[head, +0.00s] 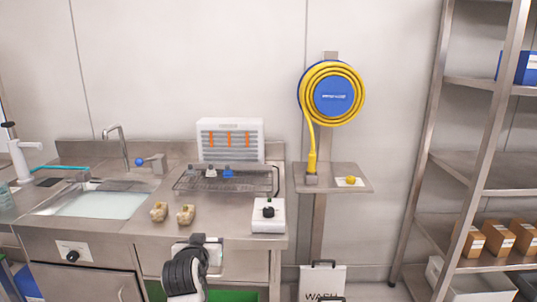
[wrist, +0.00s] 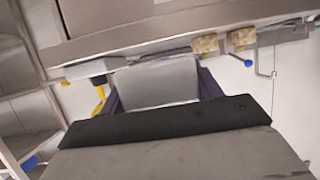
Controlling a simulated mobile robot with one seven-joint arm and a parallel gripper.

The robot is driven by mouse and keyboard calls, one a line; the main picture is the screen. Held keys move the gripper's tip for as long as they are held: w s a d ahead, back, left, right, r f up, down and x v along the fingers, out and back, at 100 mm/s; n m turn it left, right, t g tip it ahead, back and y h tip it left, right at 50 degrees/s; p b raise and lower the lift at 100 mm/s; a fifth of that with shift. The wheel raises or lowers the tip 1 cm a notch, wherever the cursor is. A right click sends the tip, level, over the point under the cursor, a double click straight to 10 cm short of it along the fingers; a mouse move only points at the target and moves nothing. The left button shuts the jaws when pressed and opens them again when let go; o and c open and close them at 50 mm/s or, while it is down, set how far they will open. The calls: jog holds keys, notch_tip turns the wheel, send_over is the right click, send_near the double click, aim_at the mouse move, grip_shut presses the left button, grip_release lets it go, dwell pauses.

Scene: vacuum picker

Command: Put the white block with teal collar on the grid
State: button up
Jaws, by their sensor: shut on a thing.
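My gripper (head: 203,240) is low in front of the counter's front edge. In the wrist view its dark purple fingers (wrist: 160,92) are on either side of a flat pale grey thing (wrist: 160,80), and it is shut on this. I see no teal collar on it; whether it is the white block I cannot tell. The wire grid (head: 190,184) is on the counter behind, above my gripper in the head view. A small white piece (head: 211,171) and blue pieces (head: 228,172) are on it.
Two tan blocks (head: 186,214) sit on the counter before the grid. A white box with a dark knob (head: 268,222) is at the counter's right end. The sink (head: 98,204) is left; a small shelf (head: 334,182) is right. Slatted white panel (head: 230,126) stands behind the grid.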

jog(key=d+f, duration=0.2)
jog(key=f, duration=0.5)
jog(key=d+f, duration=0.3)
jog(key=f, duration=0.3)
jog(key=s+d+f, duration=0.3)
jog(key=d+f, duration=0.1)
jog(key=f, duration=0.3)
jog(key=s+d+f, duration=0.3)
jog(key=s+f, duration=0.1)
jog(key=f, duration=0.4)
jog(key=s+d+f, duration=0.3)
jog(key=d+f, duration=0.1)
jog(key=f, duration=0.4)
jog(key=shift+s+d+f, duration=0.15)
jog(key=shift+s+d, duration=0.2)
jog(key=shift+s, duration=0.05)
